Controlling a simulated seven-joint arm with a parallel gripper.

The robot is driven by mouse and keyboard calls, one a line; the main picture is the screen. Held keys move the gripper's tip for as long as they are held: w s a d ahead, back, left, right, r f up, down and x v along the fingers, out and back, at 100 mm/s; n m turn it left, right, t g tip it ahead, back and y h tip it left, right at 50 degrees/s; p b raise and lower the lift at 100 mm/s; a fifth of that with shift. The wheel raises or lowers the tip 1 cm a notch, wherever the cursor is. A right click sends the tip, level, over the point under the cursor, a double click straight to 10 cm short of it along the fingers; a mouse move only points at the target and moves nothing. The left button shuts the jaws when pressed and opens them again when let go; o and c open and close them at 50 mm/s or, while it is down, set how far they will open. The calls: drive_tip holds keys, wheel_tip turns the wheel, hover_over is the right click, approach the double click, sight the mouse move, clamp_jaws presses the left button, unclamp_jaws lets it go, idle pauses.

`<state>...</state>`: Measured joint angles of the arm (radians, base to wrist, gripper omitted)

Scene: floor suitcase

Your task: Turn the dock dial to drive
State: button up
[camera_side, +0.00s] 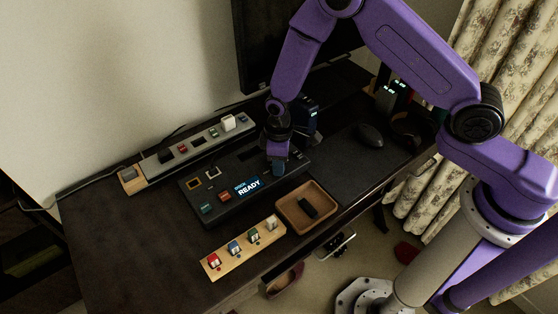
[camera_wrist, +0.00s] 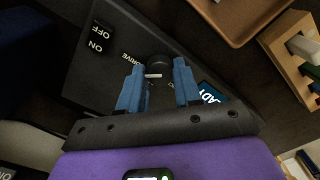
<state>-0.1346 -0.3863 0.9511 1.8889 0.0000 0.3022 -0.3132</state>
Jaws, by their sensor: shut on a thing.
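The dark dock (camera_side: 225,208) lies on the desk, with a lit screen reading READY (camera_side: 248,186). My gripper (camera_side: 278,168) points down at the dock's right part. In the wrist view, my gripper's blue fingers (camera_wrist: 158,85) are shut on the round black dock dial (camera_wrist: 157,63), one on each side. A short white mark shows on the dial between the fingers. The word DRIVE is printed to the left of the dial; another label to the right is partly hidden by a finger. In the side view my gripper hides the dial.
A black ON/OFF switch (camera_wrist: 98,40) sits on the dock near the dial. A power strip (camera_side: 158,168) lies behind; a mouse (camera_side: 370,135) sits right.

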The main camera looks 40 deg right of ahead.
drive_tip(key=shift+m, duration=1)
drive_tip(key=o, duration=1)
drive_tip(key=shift+o, duration=0.2)
wheel_tip(320, 180, up, 18)
drive_tip(key=shift+f, duration=0.25)
drive_tip(key=s+d+r+n, duration=0.1)
drive_tip(key=s+d, duration=0.3)
drive_tip(key=s, duration=0.5)
drive_tip(key=s+d+r+n, duration=0.2)
drive_tip(key=s+d+r, duration=0.2)
drive_tip(key=s, duration=0.5)
drive_tip(key=s+d+r+n, duration=0.2)
drive_tip(key=s+d, duration=0.4)
drive_tip(key=s, duration=0.4)
drive_tip(key=shift+d+r, duration=0.15)
drive_tip(key=shift+r, duration=0.15)
